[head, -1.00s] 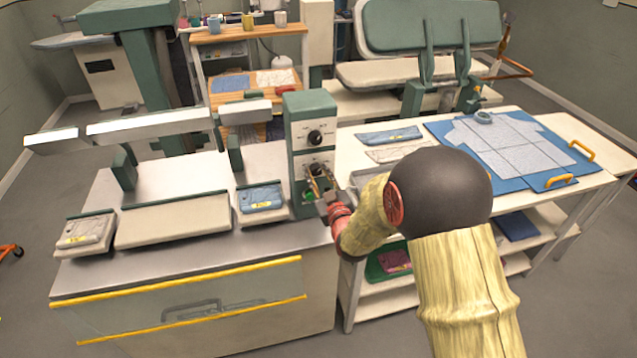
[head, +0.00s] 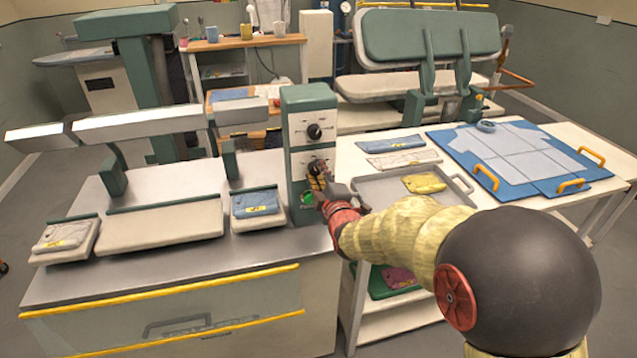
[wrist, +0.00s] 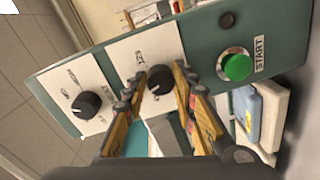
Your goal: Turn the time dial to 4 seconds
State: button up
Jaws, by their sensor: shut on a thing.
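The green control box (head: 309,97) stands on the press table and carries two black dials on white plates. The upper dial (head: 314,131) is free; it also shows at left in the wrist view (wrist: 86,104). The lower dial (wrist: 160,80) sits between the fingertips of my gripper (wrist: 158,76), with a finger on each side, and my gripper is shut on it. In the head view my gripper (head: 318,178) covers most of the lower dial. The plate markings are too small to read, and I cannot tell the lower dial's setting.
A green START button (wrist: 237,67) is close beside my right finger. Left of the box are press pads with folded cloths, including a blue one (head: 254,203). A grey tray (head: 376,190) with a yellow cloth (head: 424,183) lies to the right, near my arm.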

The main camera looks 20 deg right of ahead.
jog(key=n+b, duration=0.3)
jog(key=n, duration=0.1)
jog(key=shift+a+f+h, duration=0.1)
jog(key=shift+h, duration=0.3)
jog(key=shift+n+b, duration=0.9)
jog(key=shift+n, duration=1.1)
jog(key=o, duration=1.2)
jog(key=shift+c, duration=0.2)
jog(key=shift+s+r, duration=0.1)
jog(key=shift+r, duration=0.1)
jog(key=s, duration=1.1)
jog(key=shift+s+a+r, duration=0.2)
jog(key=shift+s+r, duration=0.05)
jog(key=shift+s, duration=0.15)
